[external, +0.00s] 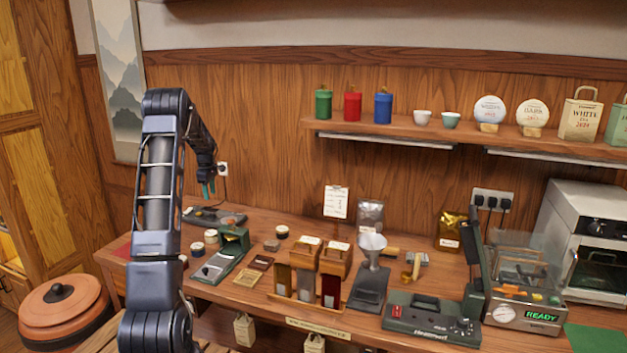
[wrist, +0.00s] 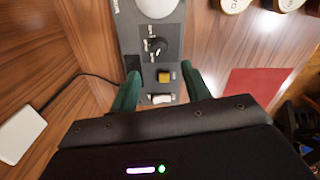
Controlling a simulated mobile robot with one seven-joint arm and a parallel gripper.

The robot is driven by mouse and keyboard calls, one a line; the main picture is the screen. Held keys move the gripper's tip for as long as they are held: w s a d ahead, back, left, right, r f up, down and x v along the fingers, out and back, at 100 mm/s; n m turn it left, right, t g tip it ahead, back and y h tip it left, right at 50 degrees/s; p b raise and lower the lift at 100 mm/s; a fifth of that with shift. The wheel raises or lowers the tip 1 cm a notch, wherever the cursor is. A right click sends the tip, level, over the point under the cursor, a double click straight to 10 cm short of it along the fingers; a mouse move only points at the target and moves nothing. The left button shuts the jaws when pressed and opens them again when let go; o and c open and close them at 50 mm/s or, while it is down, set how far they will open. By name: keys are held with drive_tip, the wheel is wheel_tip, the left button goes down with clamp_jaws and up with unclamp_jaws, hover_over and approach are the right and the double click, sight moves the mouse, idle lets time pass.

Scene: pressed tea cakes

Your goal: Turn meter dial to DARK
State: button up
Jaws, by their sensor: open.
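The meter (wrist: 128,27) is a grey panel, seen from above in the wrist view. It has a black dial (wrist: 157,46) with small labels around it, too small to read, so I cannot tell which one it points at. A yellow button (wrist: 164,77) and a white switch (wrist: 162,98) lie nearer me, and a white round face is cut off at the top. My gripper (wrist: 160,70) is open, its green fingers either side of the panel's lower part, the dial just beyond the tips. In the external view my gripper (external: 208,188) hangs above the meter (external: 215,217) at the table's back left.
A white wall socket (wrist: 20,135) with a black cable lies left of the meter in the wrist view. A red mat (wrist: 257,90) and round tins (wrist: 236,4) are to the right. In the external view a green device (external: 225,255) stands just in front of the meter.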

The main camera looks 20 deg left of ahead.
sight(212, 213)
wheel_tip(212, 213, down, 10)
drive_tip(key=shift+r, duration=0.15)
idle(0.3)
drive_tip(key=c, duration=1)
